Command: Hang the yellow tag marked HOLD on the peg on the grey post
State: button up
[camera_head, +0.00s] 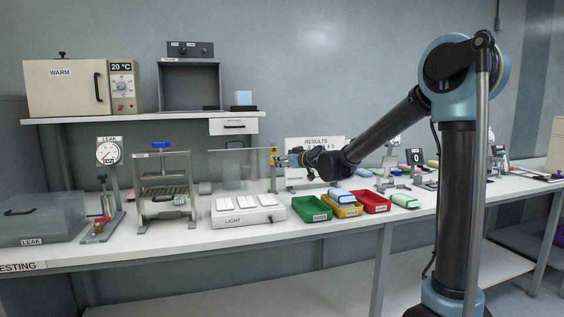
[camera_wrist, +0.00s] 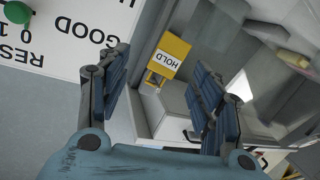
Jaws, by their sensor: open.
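The yellow tag marked HOLD (camera_wrist: 172,54) shows in the wrist view between and beyond my fingers, with a narrow yellow part below its plate. In the head view, the yellow tag (camera_head: 274,156) is small, just left of my gripper (camera_head: 292,159), at the top of a thin upright grey post (camera_head: 273,183) on the bench. My gripper (camera_wrist: 160,78) is open, with its blue-padded fingers on either side of the tag in the picture. I see no clear contact. The peg is too small to make out, and I cannot tell how the tag is held.
A white RESULTS board (camera_head: 315,146) stands behind my gripper. A clear panel (camera_head: 232,168) is to the left. Below are a white LIGHT box (camera_head: 247,211) and green (camera_head: 311,208), yellow (camera_head: 347,209) and red (camera_head: 374,202) trays. The shelf (camera_head: 130,116) is up left.

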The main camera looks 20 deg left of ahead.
jog(key=s+d+f+m+g+h, duration=0.15)
jog(key=s+d+f, duration=0.25)
jog(key=s+d, duration=0.45)
jog(key=s+d+f+m+g+h, duration=0.15)
jog(key=s+d+f, duration=0.3)
jog(key=d, duration=0.65)
jog(key=s+d+f+m+g+h, duration=0.15)
jog(key=s+d+f, duration=0.25)
jog(key=s+d, duration=0.45)
jog(key=s+d+f+m+g+h, duration=0.2)
jog(key=s+d+f+m+h, duration=0.1)
jog(key=s+d+f, duration=0.4)
jog(key=s+d+f+m+g+h, duration=0.2)
jog(key=s+d+f, duration=0.5)
jog(key=s+d, duration=0.5)
jog(key=shift+s+d+m+g+h, duration=0.25)
jog(key=shift+d+m+g+h, duration=0.1)
jog(key=shift+d+m+h, duration=0.45)
jog(key=shift+a, duration=0.1)
jog(key=shift+w+f, duration=0.2)
jog(key=shift+w, duration=0.25)
